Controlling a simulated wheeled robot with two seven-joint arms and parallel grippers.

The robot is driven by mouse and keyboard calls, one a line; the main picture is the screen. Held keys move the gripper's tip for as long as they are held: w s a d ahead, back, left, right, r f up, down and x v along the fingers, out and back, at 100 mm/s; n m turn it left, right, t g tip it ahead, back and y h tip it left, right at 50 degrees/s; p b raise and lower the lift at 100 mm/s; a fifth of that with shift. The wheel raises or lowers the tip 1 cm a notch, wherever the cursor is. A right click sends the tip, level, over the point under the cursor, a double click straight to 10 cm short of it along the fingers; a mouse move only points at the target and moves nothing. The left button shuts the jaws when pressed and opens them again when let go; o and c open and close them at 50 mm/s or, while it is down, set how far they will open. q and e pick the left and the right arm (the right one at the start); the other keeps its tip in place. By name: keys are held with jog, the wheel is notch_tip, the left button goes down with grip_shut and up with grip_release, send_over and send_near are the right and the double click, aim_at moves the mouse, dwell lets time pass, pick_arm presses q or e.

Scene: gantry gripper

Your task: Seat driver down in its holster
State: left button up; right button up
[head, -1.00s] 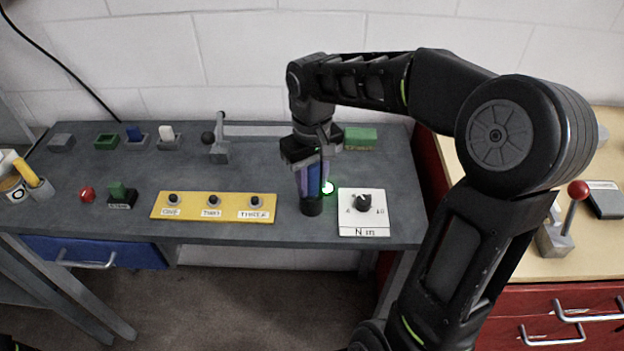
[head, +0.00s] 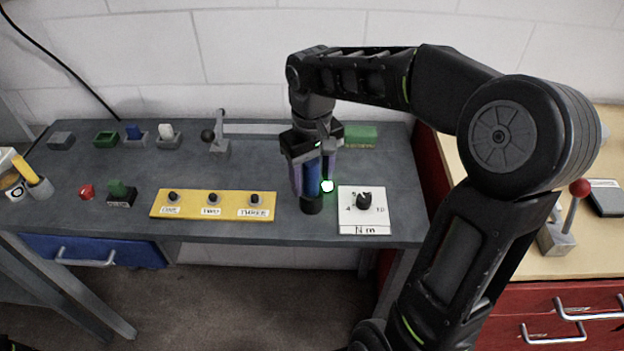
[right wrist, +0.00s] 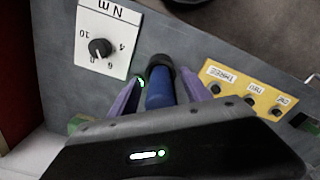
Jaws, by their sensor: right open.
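The driver (head: 313,178) has a blue handle and stands upright in its dark round holster (head: 312,206) on the grey bench. In the right wrist view the blue handle (right wrist: 160,92) runs into the dark holster ring (right wrist: 159,65). My right gripper (head: 314,180) is open, pointing down, with a purple finger on each side of the handle. In the right wrist view a gap shows between the handle and each finger. The driver's lower end is hidden inside the holster. My left gripper is not in view.
A lit green lamp (head: 327,186) is close to the right finger. A white Nm dial panel (head: 363,222) lies right of the holster, and a yellow panel with three knobs (head: 225,213) lies left. A green block (head: 361,135) sits behind. The bench's middle is clear.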

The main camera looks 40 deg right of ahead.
aim_at(312, 162)
notch_tip(312, 162, up, 7)
jog(key=shift+f, duration=0.1)
dwell(1.1)
